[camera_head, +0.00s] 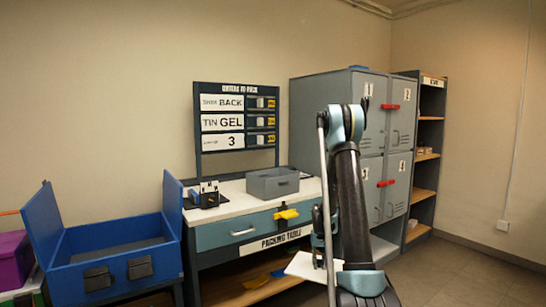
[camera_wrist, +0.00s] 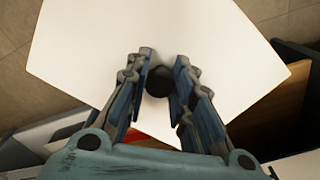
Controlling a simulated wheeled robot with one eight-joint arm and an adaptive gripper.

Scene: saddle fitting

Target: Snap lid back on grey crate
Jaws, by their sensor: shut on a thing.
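The grey crate (camera_head: 268,188) stands open-topped on the packing table. The lid (camera_wrist: 110,40) is a flat pale panel with a dark round knob (camera_wrist: 160,82). My gripper (camera_wrist: 160,68) is shut on this knob, with a finger on each side. In the head view the lid (camera_head: 303,267) shows in front of the table, below the tabletop and apart from the crate. It is partly hidden by my arm, which also hides most of my gripper there.
An open blue box (camera_head: 115,265) stands left. Grey lockers (camera_head: 370,150) with red handles and a shelf unit (camera_head: 428,160) stand right. Floor at right is clear.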

